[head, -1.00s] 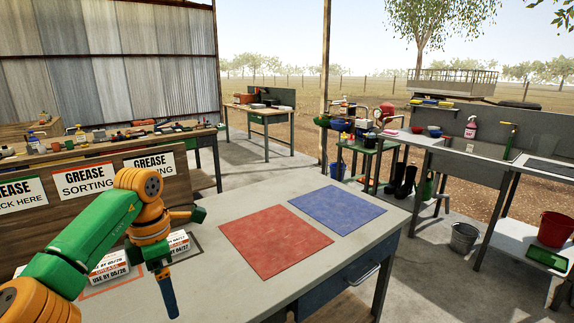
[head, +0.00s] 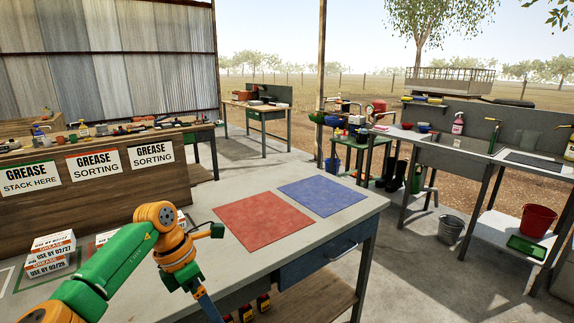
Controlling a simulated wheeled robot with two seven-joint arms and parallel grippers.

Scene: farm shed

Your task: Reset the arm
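My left arm, green and orange, comes in from the lower left over the grey workbench (head: 300,225). Its wrist points down, and a blue finger part of my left gripper (head: 208,306) reaches the bottom of the picture, past the bench's front edge. I cannot tell if this gripper is open or shut. No held thing shows. My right gripper is not in view.
A stack of white grease boxes (head: 48,254) stands on the bench's left; more lie partly behind my arm. A red mat (head: 258,222) and a blue mat (head: 321,197) lie bare. Orange-capped dark bottles (head: 263,303) sit below the bench.

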